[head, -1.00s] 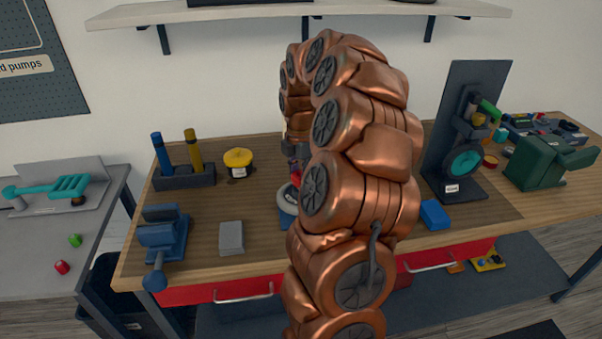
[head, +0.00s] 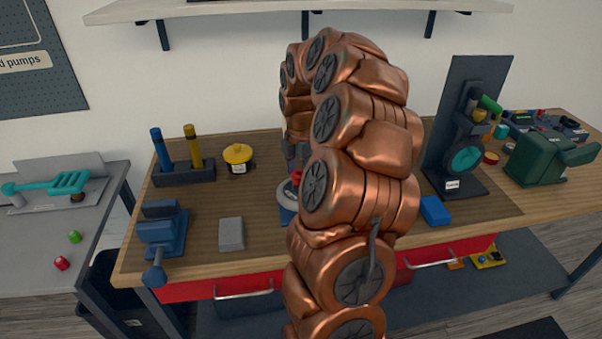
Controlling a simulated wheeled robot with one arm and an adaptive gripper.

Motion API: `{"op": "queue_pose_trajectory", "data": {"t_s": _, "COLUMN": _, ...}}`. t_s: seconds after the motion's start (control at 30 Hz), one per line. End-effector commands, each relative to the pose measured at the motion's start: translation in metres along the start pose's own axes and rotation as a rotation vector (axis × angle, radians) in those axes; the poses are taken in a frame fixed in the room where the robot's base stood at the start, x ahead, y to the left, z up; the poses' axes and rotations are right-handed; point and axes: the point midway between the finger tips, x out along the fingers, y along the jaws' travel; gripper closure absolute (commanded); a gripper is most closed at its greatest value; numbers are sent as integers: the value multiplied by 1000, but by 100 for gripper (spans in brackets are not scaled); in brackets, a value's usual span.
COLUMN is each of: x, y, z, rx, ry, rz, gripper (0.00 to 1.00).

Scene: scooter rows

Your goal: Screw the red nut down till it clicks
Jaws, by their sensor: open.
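A small red piece, which looks like the red nut (head: 296,178), shows at the left edge of my arm in the head view. It sits over a round blue-grey base (head: 285,198) on the wooden bench. My arm hides the right side of both. My gripper (head: 294,162) points down just above the red piece and is open. Its fingertips are mostly hidden, so I cannot tell whether they touch the nut or stand around it. The thread under the nut is not visible.
A blue vise (head: 162,235), a grey block (head: 231,234) and a yellow-topped part (head: 238,154) stand left on the bench (head: 205,205). A dark upright stand (head: 458,125), a blue block (head: 435,211) and a green machine (head: 545,157) are at right. A shelf (head: 300,8) hangs behind.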

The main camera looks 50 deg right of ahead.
Motion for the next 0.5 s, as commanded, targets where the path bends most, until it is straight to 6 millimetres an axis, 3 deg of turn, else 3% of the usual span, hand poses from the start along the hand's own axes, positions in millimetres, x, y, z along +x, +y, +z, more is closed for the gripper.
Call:
{"op": "queue_pose_trajectory", "data": {"t_s": 0.27, "x": -5, "y": 1, "z": 0, "rx": 0, "ry": -1, "rz": 3, "gripper": 29}}
{"op": "queue_pose_trajectory", "data": {"t_s": 0.5, "x": -41, "y": 2, "z": 0, "rx": 0, "ry": -2, "rz": 6, "gripper": 29}}
